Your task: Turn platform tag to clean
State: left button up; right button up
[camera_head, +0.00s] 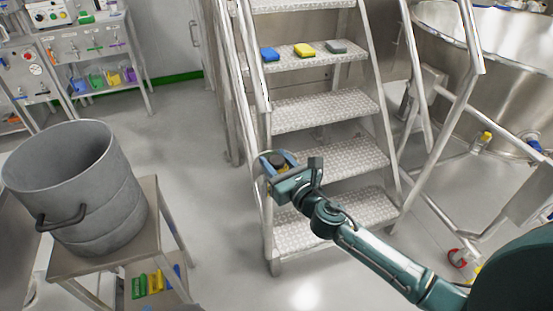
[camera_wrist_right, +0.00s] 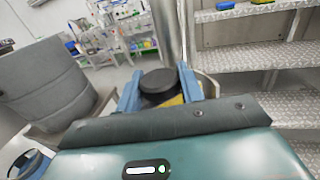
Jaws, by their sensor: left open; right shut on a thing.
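My right gripper (camera_head: 275,161) reaches in from the right to the left rail of the metal steps. Its blue fingers (camera_wrist_right: 159,92) are shut on the platform tag, which shows as a round black knob (camera_wrist_right: 159,82) with some yellow beside and below it. The tag also shows as a small dark and yellow piece between the fingers in the head view. Its face and any wording are hidden, so I cannot tell which side shows. The tag sits close to the lower part of the rail post (camera_wrist_right: 170,30). My left gripper cannot be made out.
The metal platform steps (camera_head: 325,110) stand behind the gripper, with blue, yellow and grey-green blocks (camera_head: 304,49) on an upper tread. A grey drum (camera_head: 75,185) stands on a steel table at left. A large steel vessel (camera_head: 490,75) is at right. Floor between table and steps is clear.

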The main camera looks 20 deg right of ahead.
jog(key=n+y, duration=0.1)
jog(key=y, duration=0.1)
jog(key=shift+d+f+n+g+y+b, duration=0.1)
jog(key=shift+f+n+g+y+b, duration=0.05)
jog(key=shift+n+g+y+b, duration=0.55)
jog(key=shift+n+y+b, duration=0.1)
jog(key=shift+n+y, duration=0.1)
jog(key=shift+f+n+g+y+b, duration=0.1)
jog(key=shift+n+g+y+b, duration=0.2)
jog(key=shift+y+b, duration=0.15)
jog(key=shift+n+g+y+b, duration=0.8)
jog(key=shift+n+y+b, duration=0.1)
jog(key=shift+y+b, duration=0.3)
jog(key=shift+n+g+y+b, duration=0.4)
jog(key=shift+y, duration=0.15)
pick_arm(q)
jog(key=shift+s+a+r+t+y, duration=0.15)
jog(key=shift+s+a+r+t, duration=0.2)
jog(key=shift+a+t, duration=0.25)
jog(key=shift+s+a+r+t+y, duration=0.15)
jog(key=shift+s+a+r+t, duration=0.15)
jog(key=shift+a+t, duration=0.25)
pick_arm(e)
jog(key=shift+r, duration=0.2)
pick_arm(q)
jog(key=shift+r, duration=0.2)
